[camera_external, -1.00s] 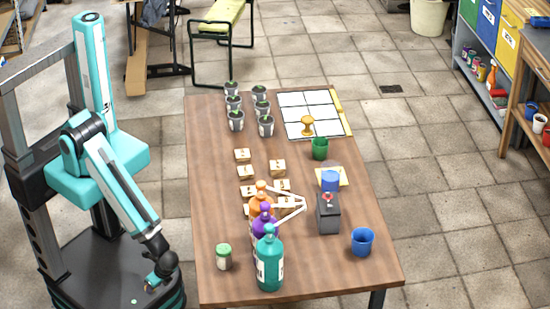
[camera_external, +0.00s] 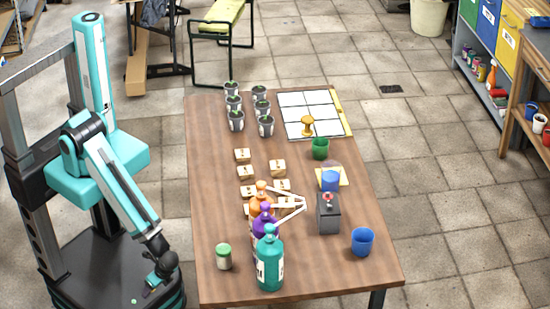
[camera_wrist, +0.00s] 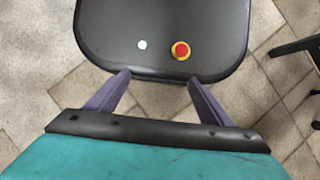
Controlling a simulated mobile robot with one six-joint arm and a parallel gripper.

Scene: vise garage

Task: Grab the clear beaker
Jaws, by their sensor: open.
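A faint see-through shape, likely the clear beaker (camera_external: 332,167), shows on the table just behind a blue cup (camera_external: 330,182), at a yellow square (camera_external: 345,179). The cup partly covers it and its outline is hard to make out. My gripper (camera_external: 151,287) hangs low beside my base, left of the table and well away from the beaker. In the wrist view my gripper (camera_wrist: 159,77) has its two purple fingers spread with nothing between them. The beaker is not in the wrist view.
The wooden table (camera_external: 220,285) carries a teal bottle (camera_external: 269,266), a small jar (camera_external: 223,257), a grey box (camera_external: 328,215), another blue cup (camera_external: 362,241), a green cup (camera_external: 320,148), several wooden blocks and potted plants. The table's front right corner is bare.

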